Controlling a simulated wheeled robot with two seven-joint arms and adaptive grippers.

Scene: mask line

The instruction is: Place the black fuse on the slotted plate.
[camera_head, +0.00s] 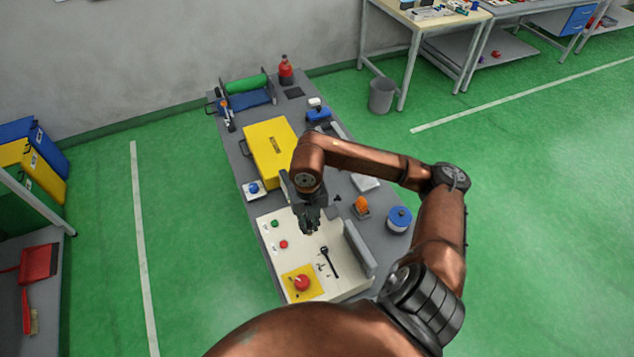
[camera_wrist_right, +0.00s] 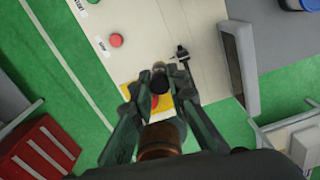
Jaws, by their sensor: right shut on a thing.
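My right gripper (camera_head: 310,228) points down over the cream panel at the near end of the grey workbench. In the right wrist view its fingers (camera_wrist_right: 158,92) are shut on a dark cylinder (camera_wrist_right: 158,76), which looks like the black fuse. In the head view the fuse is too small to tell from the dark fingers. It appears held above the panel, apart from it. I cannot make out for certain which thing is the slotted plate. My left gripper is not in view.
The cream panel (camera_head: 297,247) bears a green button (camera_head: 274,224), red buttons and a black lever (camera_head: 329,261). A raised grey ledge (camera_head: 359,249) runs along its right side. A yellow case (camera_head: 268,150), an orange object (camera_head: 361,205) and a blue-topped round container (camera_head: 399,219) stand nearby.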

